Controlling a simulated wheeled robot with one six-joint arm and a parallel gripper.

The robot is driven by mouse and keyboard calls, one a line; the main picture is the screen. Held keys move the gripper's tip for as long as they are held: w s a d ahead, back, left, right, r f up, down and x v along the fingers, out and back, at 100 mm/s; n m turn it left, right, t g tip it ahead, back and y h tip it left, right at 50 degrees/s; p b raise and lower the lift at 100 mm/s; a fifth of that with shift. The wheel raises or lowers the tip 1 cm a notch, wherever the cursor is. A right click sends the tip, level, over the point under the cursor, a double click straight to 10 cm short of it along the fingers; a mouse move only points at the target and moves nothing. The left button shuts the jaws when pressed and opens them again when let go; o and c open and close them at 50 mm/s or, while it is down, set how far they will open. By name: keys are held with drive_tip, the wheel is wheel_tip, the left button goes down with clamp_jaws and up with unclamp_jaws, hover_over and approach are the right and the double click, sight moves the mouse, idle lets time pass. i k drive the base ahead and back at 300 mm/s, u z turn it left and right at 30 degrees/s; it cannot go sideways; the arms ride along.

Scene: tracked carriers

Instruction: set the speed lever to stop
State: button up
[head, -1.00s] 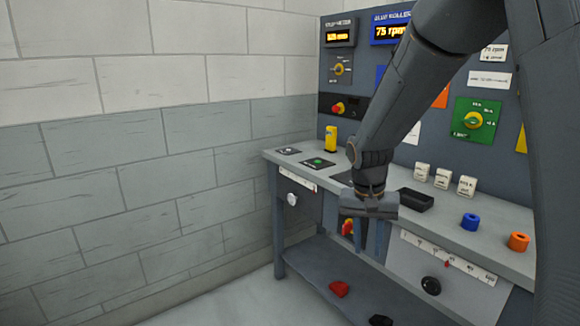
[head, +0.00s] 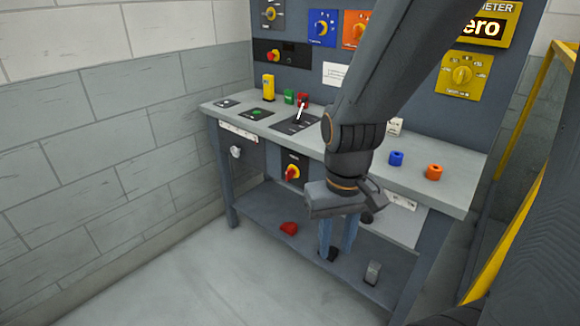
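A lever with a pale handle (head: 301,111) stands tilted on a dark slotted plate (head: 283,127) on the bench top, left of my arm. It looks like the speed lever. Any markings on its plate are too small to read. A green block (head: 289,97) and a red block (head: 304,98) stand just behind it. My gripper (head: 337,250) points down in front of the bench, to the right of the lever and nearer to me. Its two blue-grey fingers are apart with nothing seen held between them.
A red piece (head: 289,229) lies on the lower shelf. A yellow rail (head: 514,150) stands at right.

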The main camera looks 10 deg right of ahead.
sight(303, 100)
drive_tip(key=u, duration=0.35)
drive_tip(key=k, duration=0.4)
drive_tip(key=u, duration=0.95)
drive_tip(key=i, duration=1.65)
drive_tip(key=z, duration=1.2)
drive_tip(key=i, duration=0.8)
drive_tip(key=z, duration=0.9)
